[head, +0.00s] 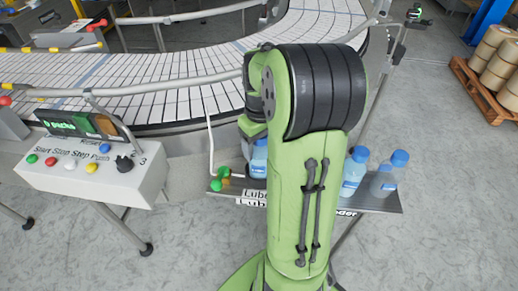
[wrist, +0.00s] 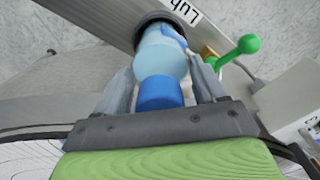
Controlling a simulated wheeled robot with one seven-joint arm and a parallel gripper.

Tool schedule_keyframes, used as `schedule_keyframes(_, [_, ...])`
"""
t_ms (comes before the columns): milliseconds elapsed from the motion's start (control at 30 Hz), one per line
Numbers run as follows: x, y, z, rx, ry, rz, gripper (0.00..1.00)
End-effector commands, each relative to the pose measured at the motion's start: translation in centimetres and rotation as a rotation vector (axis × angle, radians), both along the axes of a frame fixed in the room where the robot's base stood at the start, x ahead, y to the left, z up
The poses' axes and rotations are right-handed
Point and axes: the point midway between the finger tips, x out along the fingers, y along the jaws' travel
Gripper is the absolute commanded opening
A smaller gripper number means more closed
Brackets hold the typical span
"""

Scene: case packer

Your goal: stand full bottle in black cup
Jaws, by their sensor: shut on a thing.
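A light-blue bottle with a blue cap (wrist: 160,92) is between the two grey fingers of my gripper (wrist: 162,70) in the wrist view, and the gripper is shut on it. The bottle's far end meets the black cup (wrist: 152,17), whose dark rim shows around it. I cannot tell how deep the bottle sits or whether it rests on the cup's bottom. In the head view this bottle (head: 259,158) shows partly beside my green arm. The arm hides my gripper and much of the cup there.
Two blue-capped bottles (head: 353,173) (head: 389,175) stand at the right of the narrow shelf (head: 376,204). A green-knobbed lever (wrist: 245,46) is close right of the cup. A button box (head: 97,178) stands left; a curved conveyor (head: 190,85) runs behind.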

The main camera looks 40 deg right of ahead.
Motion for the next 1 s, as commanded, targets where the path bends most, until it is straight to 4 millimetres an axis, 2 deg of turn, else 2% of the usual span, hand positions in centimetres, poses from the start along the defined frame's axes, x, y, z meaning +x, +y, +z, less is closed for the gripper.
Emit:
schedule_keyframes(67, [0.0,0.0,-0.7,-0.001,-0.001,0.000,0.00])
schedule_keyframes(400, [0.0,0.0,-1.1,-0.002,-0.002,0.000,0.00])
schedule_keyframes(433, [0.0,0.0,-1.1,-0.001,-0.001,0.000,0.73])
schedule_keyframes(567, [0.0,0.0,-1.0,-0.001,-0.001,0.000,0.93])
schedule_keyframes(600, [0.0,0.0,-1.0,-0.001,-0.001,0.000,0.96])
schedule_keyframes(867, [0.0,0.0,-0.8,-0.001,-0.001,0.000,0.96])
schedule_keyframes(1000, [0.1,-0.1,1.2,-0.005,-0.004,0.000,0.96])
